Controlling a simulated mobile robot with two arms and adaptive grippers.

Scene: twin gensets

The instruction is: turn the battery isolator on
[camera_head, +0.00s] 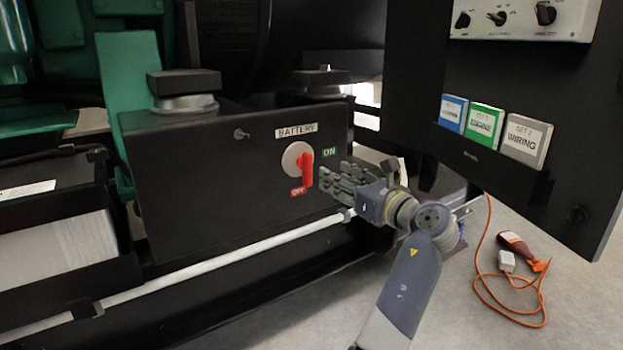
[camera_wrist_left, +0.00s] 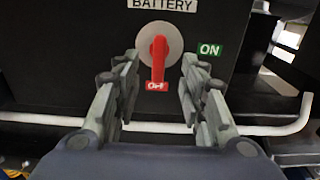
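The battery isolator is a red handle (camera_head: 306,167) on a pale round plate (camera_head: 291,156), on the front of a black box under a "BATTERY" label (camera_head: 296,130). The handle (camera_wrist_left: 158,57) points down at the red OFF label (camera_head: 298,191). The green ON label (camera_head: 329,152) is to its right. My left gripper (camera_head: 334,178) is just in front of the isolator, to its right in the head view. In the left wrist view the left gripper (camera_wrist_left: 159,68) is open, its fingers on either side of the handle with gaps. My right gripper is not in view.
A black panel with blue, green and grey booklets (camera_head: 487,126) hangs at the right. A white pipe (camera_head: 230,250) runs below the battery box (camera_head: 215,165). An orange cord (camera_head: 480,270) and a dark red bottle-like object (camera_head: 513,243) lie on the floor at right.

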